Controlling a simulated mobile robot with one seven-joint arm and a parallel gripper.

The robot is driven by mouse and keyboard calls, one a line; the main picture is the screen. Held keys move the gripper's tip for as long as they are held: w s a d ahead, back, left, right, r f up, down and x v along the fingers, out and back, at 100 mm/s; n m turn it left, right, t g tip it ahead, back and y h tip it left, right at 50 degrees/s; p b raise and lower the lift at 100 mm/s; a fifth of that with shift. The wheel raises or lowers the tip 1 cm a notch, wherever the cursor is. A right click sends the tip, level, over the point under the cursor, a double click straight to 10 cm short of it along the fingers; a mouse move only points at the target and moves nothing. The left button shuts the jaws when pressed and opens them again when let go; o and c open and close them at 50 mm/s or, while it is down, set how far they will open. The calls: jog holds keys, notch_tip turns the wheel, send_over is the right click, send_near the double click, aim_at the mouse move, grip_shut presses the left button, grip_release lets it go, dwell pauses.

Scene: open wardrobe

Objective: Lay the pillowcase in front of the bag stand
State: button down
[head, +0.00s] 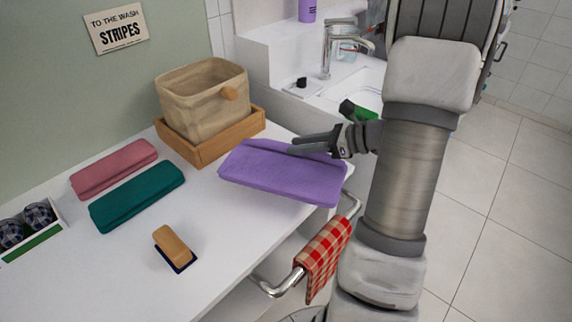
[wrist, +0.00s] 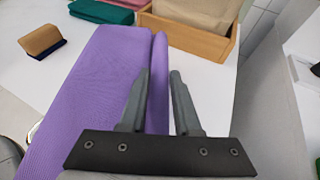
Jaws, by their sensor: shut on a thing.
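The pillowcase appears to be the folded purple cloth (head: 280,178), at the right of the white counter and overlapping its front edge in the head view. My gripper (head: 294,145) is shut on its far edge; in the wrist view the fingers (wrist: 161,75) straddle the raised fold of the purple cloth (wrist: 95,95). Whether its underside touches the counter is hidden. The bag stand is a wooden tray-like base (head: 194,158) holding a beige fabric bag (head: 200,105). It stands just behind and left of the purple cloth, and also shows in the wrist view (wrist: 190,40).
A pink folded cloth (head: 113,168) and a teal one (head: 137,197) lie at left. A tan-and-navy block (head: 173,246) sits nearer. A red checked towel (head: 326,256) hangs on the front rail (head: 272,289). A sink with a tap (head: 328,52) is behind right. The counter's middle is clear.

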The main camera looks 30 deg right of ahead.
aim_at(288, 159)
jog(key=w, duration=0.1)
jog(key=w+a+f, duration=0.1)
jog(key=w+f, duration=0.1)
jog(key=shift+a+b, duration=0.3)
jog(key=shift+a, duration=0.05)
notch_tip(288, 159, down, 4)
jog(key=shift+f+b, duration=0.15)
jog(key=shift+b, duration=0.6)
jog(key=c, duration=0.6)
grip_release()
